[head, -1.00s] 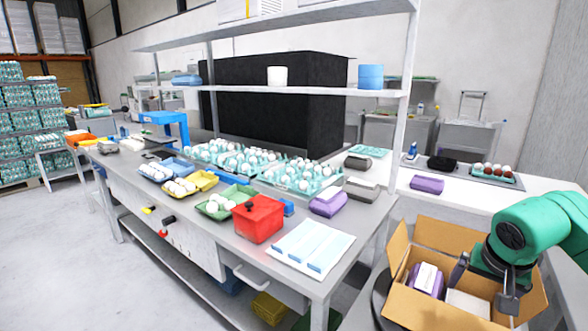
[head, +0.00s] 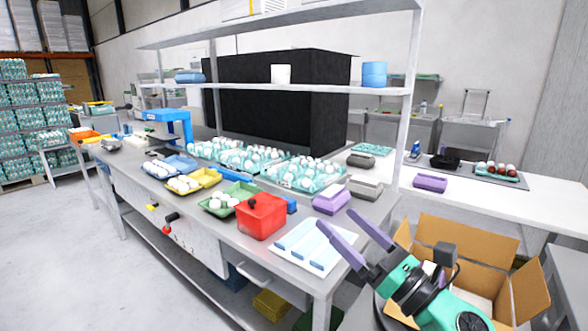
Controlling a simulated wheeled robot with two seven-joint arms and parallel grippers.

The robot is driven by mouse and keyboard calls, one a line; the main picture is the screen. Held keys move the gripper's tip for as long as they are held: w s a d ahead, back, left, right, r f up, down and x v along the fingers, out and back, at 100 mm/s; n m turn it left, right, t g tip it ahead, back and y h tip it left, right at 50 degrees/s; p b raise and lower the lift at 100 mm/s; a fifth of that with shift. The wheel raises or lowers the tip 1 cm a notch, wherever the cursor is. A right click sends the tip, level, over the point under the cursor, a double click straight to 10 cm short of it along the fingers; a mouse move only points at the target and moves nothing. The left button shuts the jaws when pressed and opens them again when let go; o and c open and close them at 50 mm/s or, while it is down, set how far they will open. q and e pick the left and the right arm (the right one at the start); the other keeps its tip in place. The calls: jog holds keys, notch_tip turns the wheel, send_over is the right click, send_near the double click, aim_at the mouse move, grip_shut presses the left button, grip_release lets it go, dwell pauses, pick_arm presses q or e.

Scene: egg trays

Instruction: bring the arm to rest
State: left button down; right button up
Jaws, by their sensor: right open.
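My right gripper (head: 337,219) is open, its two long purple-grey fingers apart with nothing between them. It points up and to the left in the head view, in front of the table's right end, near the white and blue sheets (head: 307,243). My green and black right wrist hides the front left part of the open cardboard box (head: 455,236). Something pale shows inside the box, mostly hidden. My left gripper is not in view.
The grey table (head: 275,262) holds a red box (head: 262,217), a purple carton (head: 331,200), teal egg trays (head: 297,183) and small coloured trays of eggs. A shelf upright (head: 407,110) stands behind. A white counter (head: 480,196) runs along the right.

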jog(key=w+d+f+m+t+h, duration=0.1)
jog(key=d+f+m+h, duration=0.45)
jog(key=m, duration=0.55)
jog(key=w+d+f+m+t+h, duration=0.1)
jog(key=d+f+m+t+h, duration=0.15)
jog(key=d+m+h, duration=0.7)
jog(key=s+d+f+m+g+h, duration=0.1)
jog(key=s+f+m+g, duration=0.15)
jog(key=f+m, duration=0.4)
jog(key=s+d+f+m+g, duration=0.1)
jog(key=s+f+m+g, duration=0.1)
jog(key=f+m+g, duration=0.45)
jog(key=s+a+f+m+g+y, duration=0.25)
jog(key=s+f+m+g, duration=0.5)
jog(key=s+f, duration=1)
notch_tip(320, 180, down, 23)
jog(key=s+n+g+p, duration=0.1)
jog(key=s+g+p, duration=0.1)
jog(key=s, duration=0.1)
jog(key=s+d+f, duration=0.2)
jog(key=s+f, duration=0.8)
jog(key=s, duration=0.5)
jog(key=shift+d+f+g+p, duration=0.25)
jog(key=shift+d+g+p, duration=0.05)
jog(key=shift+p, duration=0.1)
